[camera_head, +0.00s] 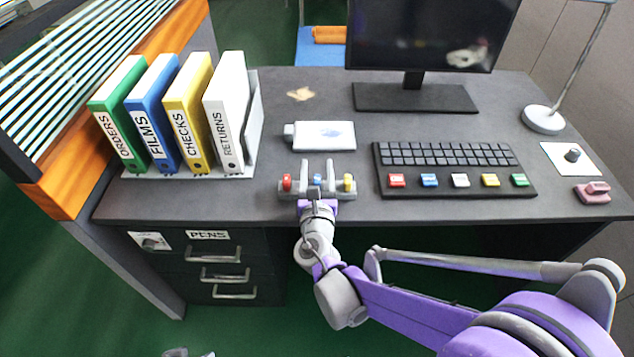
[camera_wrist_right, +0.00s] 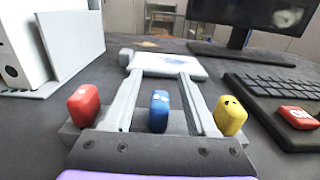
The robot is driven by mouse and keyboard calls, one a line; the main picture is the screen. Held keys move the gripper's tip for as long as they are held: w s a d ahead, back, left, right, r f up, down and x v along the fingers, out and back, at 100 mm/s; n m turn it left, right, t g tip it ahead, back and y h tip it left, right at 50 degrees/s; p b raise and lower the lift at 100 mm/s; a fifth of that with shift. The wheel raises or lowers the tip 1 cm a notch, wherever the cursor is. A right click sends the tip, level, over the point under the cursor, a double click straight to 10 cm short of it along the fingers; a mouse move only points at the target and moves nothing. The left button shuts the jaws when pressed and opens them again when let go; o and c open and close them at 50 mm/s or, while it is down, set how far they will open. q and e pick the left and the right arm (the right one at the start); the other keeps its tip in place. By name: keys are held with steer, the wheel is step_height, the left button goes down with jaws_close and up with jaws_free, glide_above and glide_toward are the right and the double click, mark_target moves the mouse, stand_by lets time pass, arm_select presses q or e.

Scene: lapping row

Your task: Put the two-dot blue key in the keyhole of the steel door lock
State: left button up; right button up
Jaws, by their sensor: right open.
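The blue key (camera_head: 317,180) stands in the middle of a grey rack (camera_head: 338,191) near the desk's front edge, between a red key (camera_head: 287,182) and a yellow key (camera_head: 348,182). In the right wrist view the blue key (camera_wrist_right: 159,110) shows light dots on top. My right gripper (camera_head: 317,168) is open, its two fingers on either side of the blue key, apart from it. Past the fingertips lies a pale block (camera_head: 322,135) with a grey nub on its left; I cannot tell whether it is the lock, and no keyhole shows. Small grey parts at the bottom edge may be my left gripper (camera_head: 190,353).
Several binders (camera_head: 225,115) stand in a white holder at left. A keyboard (camera_head: 445,160) with coloured keys lies right of the rack. A monitor (camera_head: 430,35) and a lamp base (camera_head: 543,120) stand behind. Bare desk lies between the binders and the pale block.

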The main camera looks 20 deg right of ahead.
jaws_close()
stand_by(0.3)
